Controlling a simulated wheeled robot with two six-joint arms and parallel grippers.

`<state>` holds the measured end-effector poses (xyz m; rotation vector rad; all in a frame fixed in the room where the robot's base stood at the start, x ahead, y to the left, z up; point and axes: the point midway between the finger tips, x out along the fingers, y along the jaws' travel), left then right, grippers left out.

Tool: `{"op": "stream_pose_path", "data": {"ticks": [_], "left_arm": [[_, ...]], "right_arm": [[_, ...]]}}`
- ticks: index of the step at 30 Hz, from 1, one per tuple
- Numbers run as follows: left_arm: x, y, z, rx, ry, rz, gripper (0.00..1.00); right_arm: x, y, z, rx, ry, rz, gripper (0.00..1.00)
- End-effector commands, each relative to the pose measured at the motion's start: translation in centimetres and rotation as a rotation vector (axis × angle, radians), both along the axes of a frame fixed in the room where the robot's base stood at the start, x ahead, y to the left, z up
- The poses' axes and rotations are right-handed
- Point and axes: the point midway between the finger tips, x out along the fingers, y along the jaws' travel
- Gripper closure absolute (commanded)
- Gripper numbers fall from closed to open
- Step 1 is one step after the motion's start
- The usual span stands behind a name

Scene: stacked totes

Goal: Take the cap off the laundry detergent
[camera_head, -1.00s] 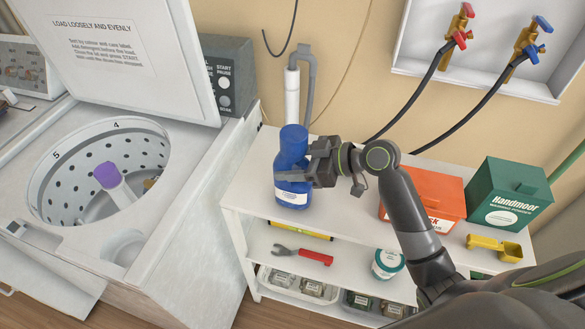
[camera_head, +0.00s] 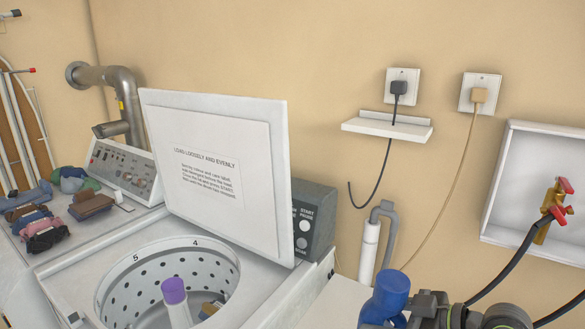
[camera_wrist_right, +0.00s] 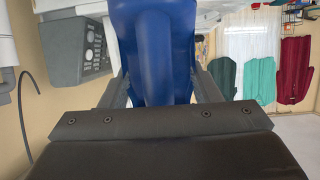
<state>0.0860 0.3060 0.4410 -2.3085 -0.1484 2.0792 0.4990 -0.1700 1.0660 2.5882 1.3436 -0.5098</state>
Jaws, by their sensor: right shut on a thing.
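The blue laundry detergent bottle (camera_head: 384,304) shows at the bottom edge of the head view, with its blue cap (camera_head: 392,283) on top. Its lower part is out of frame. My right gripper (camera_head: 400,320) reaches it from the right, just below the cap. In the right wrist view, blue plastic of the bottle (camera_wrist_right: 153,45) fills the space between the two fingers of my right gripper (camera_wrist_right: 153,92), which is shut on it. My left gripper is not in view.
The open washing machine drum (camera_head: 165,280) holds a purple-topped agitator (camera_head: 174,291). Its raised lid (camera_head: 215,175) stands left of the bottle. A grey drain pipe (camera_head: 372,240) rises behind the bottle. A red tap (camera_head: 552,210) is at right.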

Motion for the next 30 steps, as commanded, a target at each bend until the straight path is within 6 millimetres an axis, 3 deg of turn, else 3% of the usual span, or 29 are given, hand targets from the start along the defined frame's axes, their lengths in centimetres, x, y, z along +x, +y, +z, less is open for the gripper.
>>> {"op": "stream_pose_path", "data": {"ticks": [6,12,23,30], "left_arm": [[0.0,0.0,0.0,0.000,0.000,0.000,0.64],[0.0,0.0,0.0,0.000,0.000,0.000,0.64],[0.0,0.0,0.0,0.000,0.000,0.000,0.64],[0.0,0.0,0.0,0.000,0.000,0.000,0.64]], "right_arm": [[-4.1,-1.8,-2.3,-0.001,-0.001,-0.009,1.00],[-6.7,-2.6,-3.3,0.000,0.002,-0.009,1.00],[-7.7,-2.8,-3.6,0.004,0.002,-0.005,1.00],[-7.4,-1.3,-3.8,0.008,0.001,0.060,1.00]]}}
